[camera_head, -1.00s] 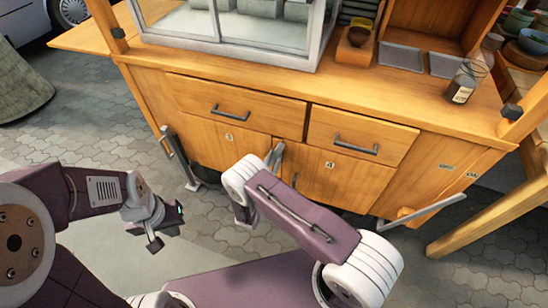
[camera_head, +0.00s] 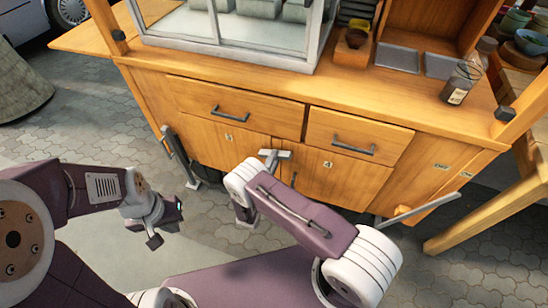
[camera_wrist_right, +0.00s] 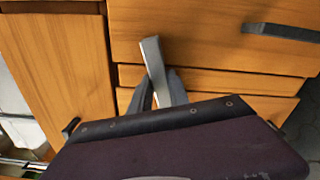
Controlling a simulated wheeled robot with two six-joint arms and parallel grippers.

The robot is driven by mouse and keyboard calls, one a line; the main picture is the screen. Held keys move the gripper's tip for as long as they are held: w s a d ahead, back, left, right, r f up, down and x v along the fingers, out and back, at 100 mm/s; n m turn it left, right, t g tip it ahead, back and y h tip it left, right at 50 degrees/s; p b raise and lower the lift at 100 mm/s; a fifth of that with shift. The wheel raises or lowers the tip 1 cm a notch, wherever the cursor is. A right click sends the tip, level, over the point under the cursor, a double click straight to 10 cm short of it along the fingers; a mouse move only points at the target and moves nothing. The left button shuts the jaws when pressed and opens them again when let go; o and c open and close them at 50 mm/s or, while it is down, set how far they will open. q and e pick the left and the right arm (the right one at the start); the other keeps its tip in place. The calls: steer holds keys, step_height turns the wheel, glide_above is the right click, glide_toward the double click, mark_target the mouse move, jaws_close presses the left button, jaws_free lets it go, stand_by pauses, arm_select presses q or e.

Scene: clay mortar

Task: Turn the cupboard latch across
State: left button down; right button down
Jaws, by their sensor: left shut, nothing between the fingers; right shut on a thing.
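The cupboard latch (camera_head: 282,154) is a small grey bar on the front below the drawers, near the seam between the two lower doors. It lies roughly crosswise in the head view. In the right wrist view the latch (camera_wrist_right: 153,58) is a light grey bar standing out between the dark fingertips. My right gripper (camera_wrist_right: 160,90) is shut on it; in the head view my own arm hides most of that gripper. My left gripper (camera_head: 165,222) is shut and empty, well left of the latch and away from the cupboard (camera_head: 225,135).
Drawer handles (camera_head: 228,114) and (camera_head: 353,147) stick out above the doors. A glass jar (camera_head: 459,84) stands on the counter at the right. Angled grey bars (camera_head: 180,155) and (camera_head: 430,208) project near the cupboard's lower sides. Paved floor (camera_head: 85,135) is open at the left.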

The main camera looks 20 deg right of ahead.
steer(key=shift+f+m+p, duration=0.1)
steer(key=shift+m+p, duration=0.2)
steer(key=shift+m, duration=1.3)
steer(key=c, duration=1.2)
jaws_free()
steer(key=shift+c, duration=0.2)
steer(key=p+v, duration=0.2)
steer(key=v, duration=0.7)
